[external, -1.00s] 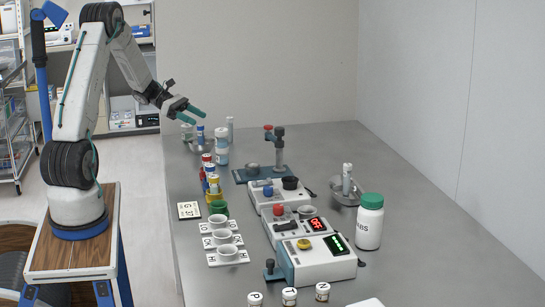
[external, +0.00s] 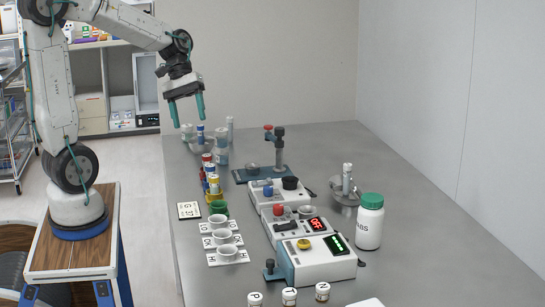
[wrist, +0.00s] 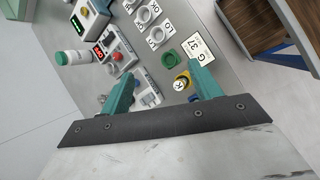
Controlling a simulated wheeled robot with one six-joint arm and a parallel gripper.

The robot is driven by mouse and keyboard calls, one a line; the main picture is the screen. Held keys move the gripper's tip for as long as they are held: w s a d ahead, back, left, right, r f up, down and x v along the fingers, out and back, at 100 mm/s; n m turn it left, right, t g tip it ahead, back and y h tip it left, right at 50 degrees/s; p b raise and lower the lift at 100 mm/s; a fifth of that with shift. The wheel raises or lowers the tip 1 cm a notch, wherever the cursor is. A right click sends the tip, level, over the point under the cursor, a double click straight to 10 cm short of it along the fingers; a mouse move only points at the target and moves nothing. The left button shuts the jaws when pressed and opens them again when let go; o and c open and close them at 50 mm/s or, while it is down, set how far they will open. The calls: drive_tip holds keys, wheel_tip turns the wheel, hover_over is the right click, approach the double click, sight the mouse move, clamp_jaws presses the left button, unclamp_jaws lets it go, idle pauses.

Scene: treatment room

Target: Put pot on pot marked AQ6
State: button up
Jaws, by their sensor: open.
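My gripper (external: 187,112) is open and empty, pointing down above the far left of the table. Its two teal fingers also show in the wrist view (wrist: 163,76). I cannot read AQ6 on any pot.
Devices with displays (external: 318,258) stand mid-table. A green-capped white bottle (external: 369,222) stands to their right. Several small lettered jars (external: 289,296) are at the front. A lettered card (external: 189,210) lies near the left edge. The right side is largely clear.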

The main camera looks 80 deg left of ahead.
drive_tip(key=s+d+m+y, duration=0.3)
drive_tip(key=s+d+m, duration=0.1)
drive_tip(key=s+m, duration=0.2)
drive_tip(key=s+d+m+y, duration=0.3)
drive_tip(key=s+m, duration=0.3)
drive_tip(key=s, duration=0.3)
drive_tip(key=shift+d, duration=0.7)
